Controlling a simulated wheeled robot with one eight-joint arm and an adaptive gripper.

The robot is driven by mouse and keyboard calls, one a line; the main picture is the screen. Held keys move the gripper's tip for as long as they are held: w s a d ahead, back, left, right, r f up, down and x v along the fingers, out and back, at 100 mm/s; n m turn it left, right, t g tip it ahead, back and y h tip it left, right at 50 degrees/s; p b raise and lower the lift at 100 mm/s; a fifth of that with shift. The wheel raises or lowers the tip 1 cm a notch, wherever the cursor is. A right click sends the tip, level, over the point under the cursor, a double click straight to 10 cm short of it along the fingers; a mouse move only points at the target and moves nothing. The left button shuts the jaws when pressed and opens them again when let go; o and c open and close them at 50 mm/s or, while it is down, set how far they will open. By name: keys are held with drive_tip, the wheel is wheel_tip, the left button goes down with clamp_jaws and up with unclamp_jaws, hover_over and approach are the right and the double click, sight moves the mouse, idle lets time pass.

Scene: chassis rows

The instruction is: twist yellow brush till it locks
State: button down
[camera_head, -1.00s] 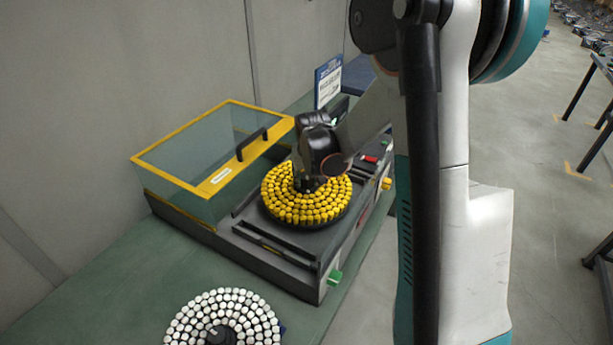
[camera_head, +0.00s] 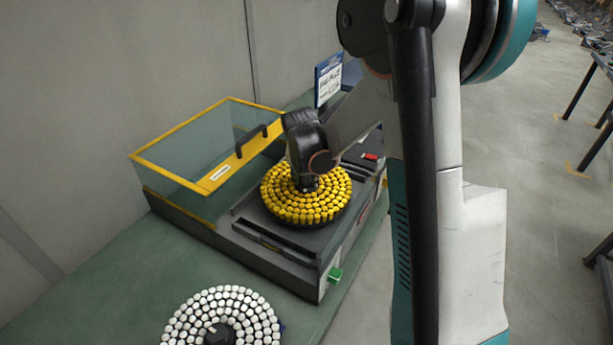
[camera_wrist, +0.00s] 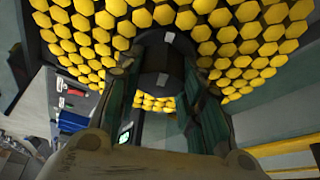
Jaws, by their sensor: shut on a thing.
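The yellow brush (camera_head: 313,210) is a round disc of yellow tufts with a dark hub in its middle. It sits on the dark machine (camera_head: 275,258) on the bench. My gripper (camera_head: 306,185) is over the brush's centre, pointing down. In the wrist view, the yellow tufts (camera_wrist: 240,40) fill the top, and the gripper's two fingers (camera_wrist: 160,100) are closed on either side of the dark hub (camera_wrist: 163,62). The seat under the brush is hidden.
A white-tufted brush (camera_head: 235,305) lies on the green bench (camera_head: 100,270) at the front. A clear cover with a yellow frame (camera_head: 205,150) is at the machine's left.

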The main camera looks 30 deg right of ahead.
drive_tip(key=m+g+h, duration=0.1)
drive_tip(key=m, duration=0.3)
drive_tip(key=shift+m+b, duration=0.3)
drive_tip(key=shift+b, duration=0.1)
drive_tip(key=m+g+h, duration=0.1)
drive_tip(key=m, duration=0.3)
drive_tip(key=shift+g, duration=0.4)
drive_tip(key=c, duration=1)
unclamp_jaws()
drive_tip(key=v, duration=1.2)
drive_tip(key=shift+s+d, duration=0.1)
drive_tip(key=shift+d, duration=0.05)
drive_tip(key=s+a+r+n+t+y, duration=0.1)
drive_tip(key=s+r+n, duration=0.1)
drive_tip(key=s, duration=0.2)
drive_tip(key=s+a+r+n+t+b, duration=0.1)
drive_tip(key=s+a+n, duration=0.1)
drive_tip(key=s+n, duration=0.15)
drive_tip(key=s+a+r+n+t+y, duration=0.1)
drive_tip(key=s+r+n, duration=0.1)
drive_tip(key=s, duration=0.3)
drive_tip(key=s+a+f+n+t+y, duration=0.1)
drive_tip(key=s+a+n, duration=0.1)
drive_tip(key=s+n, duration=0.2)
drive_tip(key=s+a+f+n+t+y+b, duration=0.1)
drive_tip(key=s+n, duration=0.3)
drive_tip(key=s, duration=0.6)
drive_tip(key=shift+s+a+f+t+y, duration=0.25)
drive_tip(key=shift+a+f+t+y, duration=0.05)
drive_tip(key=shift+a+f+t, duration=0.45)
